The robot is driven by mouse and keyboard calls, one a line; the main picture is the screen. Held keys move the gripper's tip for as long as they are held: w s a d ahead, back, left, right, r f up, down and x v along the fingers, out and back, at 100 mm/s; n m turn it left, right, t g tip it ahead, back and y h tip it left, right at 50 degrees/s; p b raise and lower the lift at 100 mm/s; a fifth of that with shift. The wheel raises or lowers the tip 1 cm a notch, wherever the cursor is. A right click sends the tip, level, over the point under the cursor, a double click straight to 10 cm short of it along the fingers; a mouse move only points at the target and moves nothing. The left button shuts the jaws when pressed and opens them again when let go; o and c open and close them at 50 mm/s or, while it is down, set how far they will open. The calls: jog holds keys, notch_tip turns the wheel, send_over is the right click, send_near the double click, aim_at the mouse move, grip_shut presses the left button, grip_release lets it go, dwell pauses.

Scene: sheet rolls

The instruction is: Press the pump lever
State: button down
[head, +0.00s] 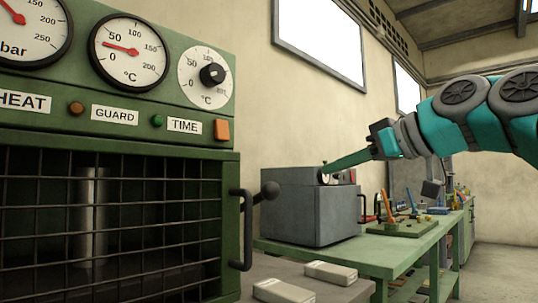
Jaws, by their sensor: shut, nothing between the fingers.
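A short dark lever with a round black ball knob (270,189) sticks out at the right side of the green press, beside the guard's handle; it looks like the pump lever. Its inner end is hidden behind the handle. My gripper (326,171) comes in from the right on my teal arm, its slim green fingers pointing left and slightly down. The fingers are together with nothing between them. In the picture the tips lie to the right of the knob and a little above it, apart from it, over the upper edge of a grey box. The depth between them is unclear.
The green press (232,120) has gauges, a dial and a barred guard (140,215) with a dark handle (247,230). A grey box (300,212) stands on a green bench (385,262) behind. Two pale blocks (331,273) lie on a grey surface in front.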

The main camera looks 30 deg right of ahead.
jog(key=w+a+r+n+p, duration=0.1)
jog(key=w+a+r+p, duration=0.1)
jog(key=a+r, duration=0.3)
jog(key=shift+w+r+g+p, duration=0.2)
jog(key=shift+r+g+p, duration=0.1)
jog(key=shift+r+p, duration=0.65)
jog(key=b, duration=0.2)
send_over(270, 187)
notch_tip(270, 187, down, 4)
jog(key=shift+r, duration=0.15)
jog(key=shift+s+d+f+h+b, duration=0.2)
jog(key=shift+f+b, duration=0.1)
jog(key=shift+f, duration=0.6)
jog(key=shift+s+d+f+h+b, duration=0.1)
jog(key=shift+d+f+b, duration=0.15)
jog(key=shift+f, duration=0.65)
